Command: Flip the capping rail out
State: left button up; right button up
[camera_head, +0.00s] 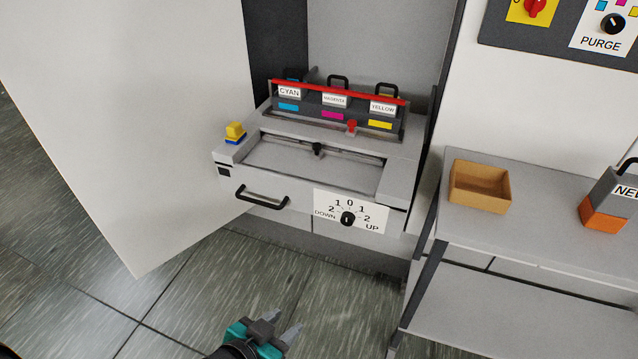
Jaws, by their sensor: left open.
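A pulled-out grey drawer unit (290,187) stands in the open cabinet. A red bar (338,91) runs across the cyan (288,98), magenta (333,106) and yellow (381,114) cartridges at its back. A thin dark rail with a black knob (318,149) crosses the recess in front of them. No label shows which of these is the capping rail. A red knob (351,126) sits just in front of the cartridges. My left gripper (280,323) is open and empty, low in front of the drawer and well apart from it. My right gripper is out of view.
The white cabinet door (120,120) stands open at the left. The drawer front carries a black handle (262,197) and a dial (348,218). A grey table (540,225) at the right bears a tan tray (480,187) and a grey-orange cartridge (606,210). The floor before the drawer is clear.

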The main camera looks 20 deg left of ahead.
aim_at(319, 149)
jog(key=i, duration=0.65)
jog(key=u, duration=1.65)
